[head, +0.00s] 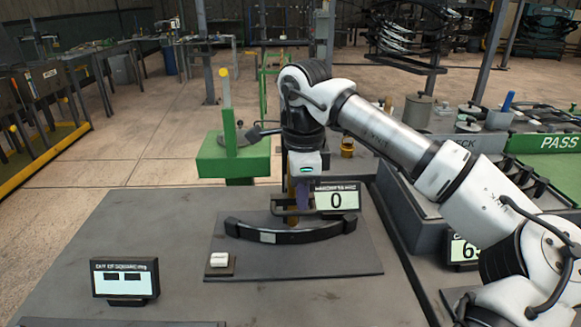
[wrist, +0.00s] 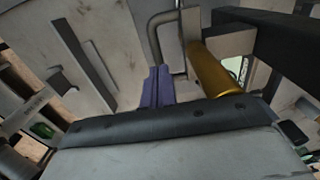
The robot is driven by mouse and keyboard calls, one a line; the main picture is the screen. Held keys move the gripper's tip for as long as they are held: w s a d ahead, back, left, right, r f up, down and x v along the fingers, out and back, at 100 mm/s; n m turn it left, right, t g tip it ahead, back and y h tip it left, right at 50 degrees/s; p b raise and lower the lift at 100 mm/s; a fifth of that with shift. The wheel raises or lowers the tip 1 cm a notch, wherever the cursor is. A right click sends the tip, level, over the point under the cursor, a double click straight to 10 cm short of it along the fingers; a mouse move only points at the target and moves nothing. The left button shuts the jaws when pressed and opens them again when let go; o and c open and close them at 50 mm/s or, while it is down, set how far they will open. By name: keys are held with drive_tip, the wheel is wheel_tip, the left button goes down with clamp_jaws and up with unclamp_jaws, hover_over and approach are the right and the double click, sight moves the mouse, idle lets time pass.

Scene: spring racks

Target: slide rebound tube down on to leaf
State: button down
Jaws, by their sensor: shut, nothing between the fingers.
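The leaf (head: 318,234) is a dark, curved bar lying across a dark plate in the head view. A gold cylinder (wrist: 213,72), which looks like the rebound tube, runs beside my fingers in the wrist view. In the head view a narrow gold strip (head: 291,189) shows just left of my fingers, above the leaf's middle; the leaf contact is partly hidden.
A display reading 0 (head: 336,200) stands close right of my gripper. A bent rod (wrist: 158,30) rises near the fingertips. A small white-topped block (head: 219,260) and another display (head: 125,279) are at front left. The bench left of the plate (head: 160,230) is clear.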

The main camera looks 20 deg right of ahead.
drive_tip(key=shift+f+b, duration=0.45)
drive_tip(key=shift+f, duration=0.35)
drive_tip(key=shift+r+p, duration=1.2)
drive_tip(key=shift+r, duration=0.35)
